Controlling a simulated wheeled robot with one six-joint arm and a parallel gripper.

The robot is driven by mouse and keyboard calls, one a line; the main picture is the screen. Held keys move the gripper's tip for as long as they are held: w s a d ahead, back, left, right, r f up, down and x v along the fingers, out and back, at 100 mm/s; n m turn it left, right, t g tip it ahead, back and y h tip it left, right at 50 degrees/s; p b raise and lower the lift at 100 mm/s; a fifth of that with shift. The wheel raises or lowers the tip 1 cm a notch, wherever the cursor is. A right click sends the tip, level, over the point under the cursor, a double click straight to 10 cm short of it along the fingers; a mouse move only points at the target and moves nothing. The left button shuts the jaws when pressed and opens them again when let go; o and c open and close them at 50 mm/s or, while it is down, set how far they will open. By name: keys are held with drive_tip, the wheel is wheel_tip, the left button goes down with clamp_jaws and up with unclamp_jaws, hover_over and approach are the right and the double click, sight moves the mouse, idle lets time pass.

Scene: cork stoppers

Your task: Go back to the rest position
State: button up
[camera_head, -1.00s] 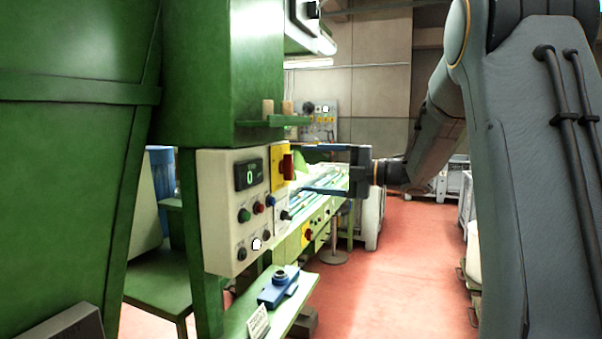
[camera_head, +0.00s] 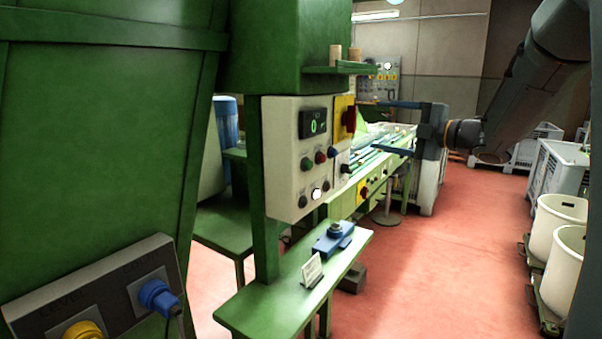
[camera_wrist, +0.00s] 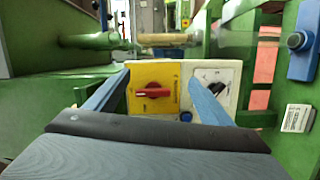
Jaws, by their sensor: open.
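My gripper (camera_head: 367,127) is in the head view, just right of the control panel (camera_head: 283,165). Its two blue fingers are spread apart with nothing between them. In the wrist view the fingers (camera_wrist: 157,78) point toward the yellow plate (camera_wrist: 153,90) with its red switch; any gap to it is hard to judge. Two cork stoppers (camera_head: 335,53) (camera_head: 354,54) stand upright on the small green shelf (camera_head: 340,69), above and left of my gripper.
The green machine (camera_head: 95,150) fills the left side. A green bench (camera_head: 255,310) bears a blue device (camera_head: 333,238) and a small card (camera_head: 312,270). White bins (camera_head: 556,225) stand at the right. The red floor (camera_head: 440,270) between is clear.

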drive_tip(key=s+d+f+m+g+h, duration=0.1)
drive_tip(key=s+d+f+m+h, duration=0.15)
drive_tip(key=f+m+h, duration=1.1)
drive_tip(key=s+a+f+m+g, duration=0.3)
drive_tip(key=s+f, duration=0.3)
drive_tip(key=s, duration=0.4)
drive_tip(key=s+a+f+m+g+y, duration=0.1)
drive_tip(key=s+a+f+m+g, duration=0.2)
drive_tip(key=s+f, duration=0.4)
drive_tip(key=s+a+f+m+g+y, duration=0.1)
drive_tip(key=s+a+f+m+g, duration=0.2)
drive_tip(key=s, duration=1.2)
wheel_tip(320, 180, down, 3)
drive_tip(key=m+g, duration=0.2)
drive_tip(key=g, duration=0.1)
drive_tip(key=shift+s+f, duration=0.15)
drive_tip(key=shift+f, duration=0.05)
